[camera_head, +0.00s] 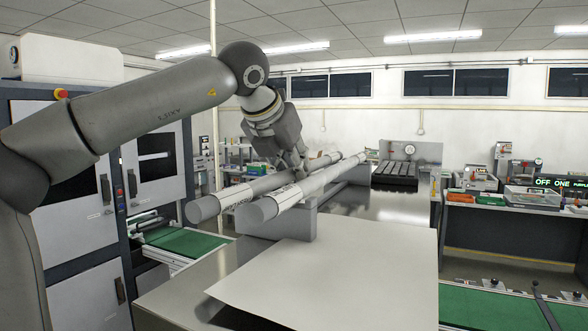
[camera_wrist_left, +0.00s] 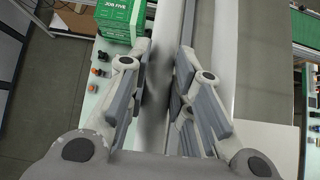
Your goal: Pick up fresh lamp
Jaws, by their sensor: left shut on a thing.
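Two long pale lamp tubes lie side by side in the head view, the left tube (camera_head: 224,200) and the right tube (camera_head: 268,205). Nothing visible tells me which one is the fresh lamp. My left gripper (camera_head: 302,174) reaches down from above onto the left tube and is shut on it, partway along its length. In the left wrist view the left tube (camera_wrist_left: 157,75) runs between the fingers (camera_wrist_left: 157,100). Part of it is hidden by the fingers. The right tube passes behind the right finger. My right gripper is not in view.
A grey support (camera_head: 303,224) stands under the tubes on the metal table. A pale flat sheet (camera_head: 330,275) lies in front of it. A green box (camera_wrist_left: 121,20) is left of the held tube. Machine cabinets (camera_head: 72,225) stand at left, and a bench with equipment is at right.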

